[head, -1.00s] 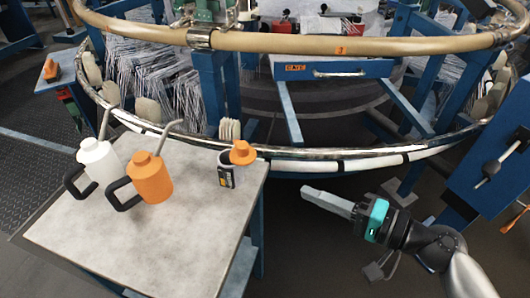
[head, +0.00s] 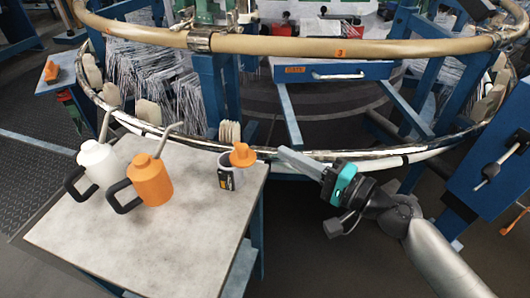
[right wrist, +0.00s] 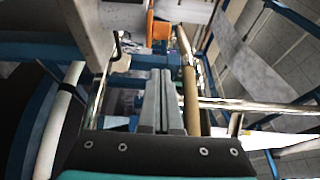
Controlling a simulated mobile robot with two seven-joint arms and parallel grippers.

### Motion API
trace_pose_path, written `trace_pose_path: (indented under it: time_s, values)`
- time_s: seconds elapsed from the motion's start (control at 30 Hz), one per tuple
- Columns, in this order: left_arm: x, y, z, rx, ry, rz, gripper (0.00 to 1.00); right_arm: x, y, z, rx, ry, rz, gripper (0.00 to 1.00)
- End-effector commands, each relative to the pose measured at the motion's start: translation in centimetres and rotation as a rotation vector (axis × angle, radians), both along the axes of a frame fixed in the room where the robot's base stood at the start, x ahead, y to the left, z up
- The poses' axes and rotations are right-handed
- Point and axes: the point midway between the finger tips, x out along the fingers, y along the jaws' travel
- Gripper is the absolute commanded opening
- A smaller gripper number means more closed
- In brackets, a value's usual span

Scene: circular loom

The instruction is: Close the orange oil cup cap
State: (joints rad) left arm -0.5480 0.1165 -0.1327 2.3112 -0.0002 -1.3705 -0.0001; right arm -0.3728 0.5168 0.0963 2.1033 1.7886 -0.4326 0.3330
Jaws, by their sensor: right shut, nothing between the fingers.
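The oil cup (head: 229,178) is a small grey cup with a dark label, standing near the back right corner of the grey table. Its orange cap (head: 242,155) sits tilted up at the cup's right upper rim, and part of the cup's mouth shows beside it. My right gripper (head: 283,153) is shut and empty. Its fingertips are to the right of the cap at about the same picture height, with a gap between them. The shut fingers show in the right wrist view (right wrist: 161,78). My left gripper is in neither view.
An orange oil can (head: 151,181) and a white oil can (head: 98,162) with dark handles stand on the left of the table (head: 150,235). The loom's metal ring (head: 330,154) curves behind the cup and my right gripper. The table's front is clear.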

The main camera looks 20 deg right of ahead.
Motion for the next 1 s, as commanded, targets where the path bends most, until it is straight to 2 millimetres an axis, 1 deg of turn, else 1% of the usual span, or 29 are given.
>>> trace_pose_path:
  time_s: [0.03,0.1,0.23,0.4,0.6,1.0]
  values:
    - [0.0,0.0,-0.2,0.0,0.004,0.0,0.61,0.7,0.4,0.2,-0.001,-0.003,0.001,0.0]
    - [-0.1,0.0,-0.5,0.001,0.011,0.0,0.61,1.5,1.0,0.2,-0.003,-0.003,0.002,0.0]
    - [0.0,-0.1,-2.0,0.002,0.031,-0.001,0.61,1.6,2.9,0.3,0.001,-0.001,0.002,0.0]
    - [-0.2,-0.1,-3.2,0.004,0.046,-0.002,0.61,1.9,4.2,0.1,0.0,0.0,0.0,0.0]
    - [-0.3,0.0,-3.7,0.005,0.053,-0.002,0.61,2.0,4.7,0.0,-0.001,0.001,0.0,0.0]
    - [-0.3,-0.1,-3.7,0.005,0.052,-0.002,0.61,1.9,4.8,0.0,-0.001,0.001,-0.002,0.0]
